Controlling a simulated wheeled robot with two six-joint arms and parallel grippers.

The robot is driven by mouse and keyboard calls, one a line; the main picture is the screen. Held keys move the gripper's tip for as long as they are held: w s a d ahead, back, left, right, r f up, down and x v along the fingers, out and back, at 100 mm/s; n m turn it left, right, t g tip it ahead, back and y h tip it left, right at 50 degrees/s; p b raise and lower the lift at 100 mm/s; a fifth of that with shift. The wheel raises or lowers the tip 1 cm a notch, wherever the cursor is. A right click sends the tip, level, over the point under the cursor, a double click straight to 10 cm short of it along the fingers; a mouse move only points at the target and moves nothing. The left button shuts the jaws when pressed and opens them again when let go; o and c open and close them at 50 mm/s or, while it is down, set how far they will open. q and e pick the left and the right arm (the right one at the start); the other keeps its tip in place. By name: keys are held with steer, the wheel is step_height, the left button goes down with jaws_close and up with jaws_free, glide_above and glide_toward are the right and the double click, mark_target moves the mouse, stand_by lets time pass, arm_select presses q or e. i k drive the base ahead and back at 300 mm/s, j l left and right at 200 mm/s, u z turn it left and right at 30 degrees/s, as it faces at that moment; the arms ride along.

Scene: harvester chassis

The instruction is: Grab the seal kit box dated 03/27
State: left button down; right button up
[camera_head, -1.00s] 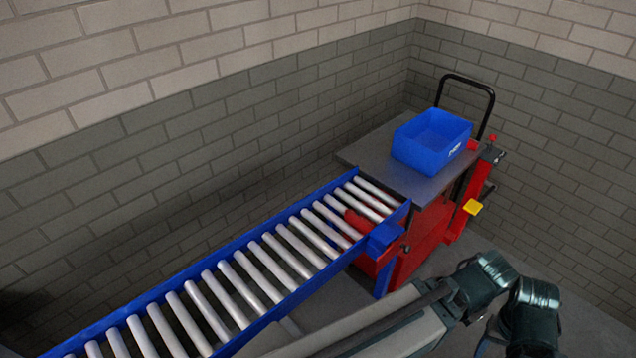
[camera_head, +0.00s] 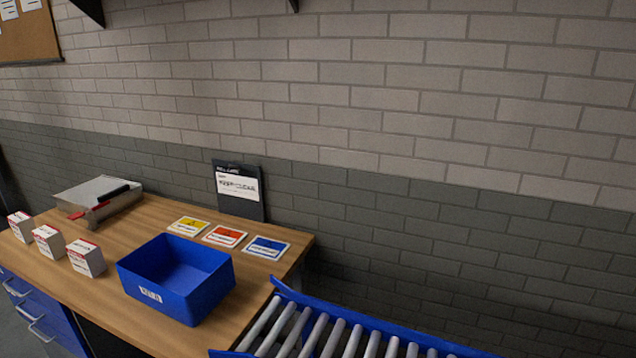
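Three small white boxes with red-edged tops stand in a row at the left of the wooden workbench: a left box (camera_head: 21,227), a middle box (camera_head: 49,241) and a right box (camera_head: 86,258). Their printing is too small to read, so I cannot tell which one bears 03/27. Neither of my grippers shows in the head view.
A blue bin (camera_head: 176,278) stands on the workbench (camera_head: 140,225), right of the boxes. Behind are yellow (camera_head: 188,227), red (camera_head: 225,237) and blue (camera_head: 266,247) cards, a dark sign (camera_head: 239,190) and a grey device (camera_head: 98,197). A roller conveyor (camera_head: 345,335) adjoins at right.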

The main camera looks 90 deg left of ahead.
mark_target(22, 224)
steer(key=l+u, duration=0.1)
steer(key=u, duration=0.85)
steer(key=l+u, duration=0.15)
steer(key=u, duration=0.8)
steer(key=j+u, duration=0.1)
steer(key=u, duration=0.35)
steer(key=i+u, duration=0.15)
steer(key=u, duration=0.75)
steer(key=i+u, duration=0.15)
steer(key=u, duration=0.75)
steer(key=i+l+u, duration=0.1)
steer(key=u, duration=0.35)
steer(key=i+j, duration=2.7)
steer(key=j, duration=0.2)
steer(key=i+j+z, duration=0.35)
steer(key=z, duration=1.75)
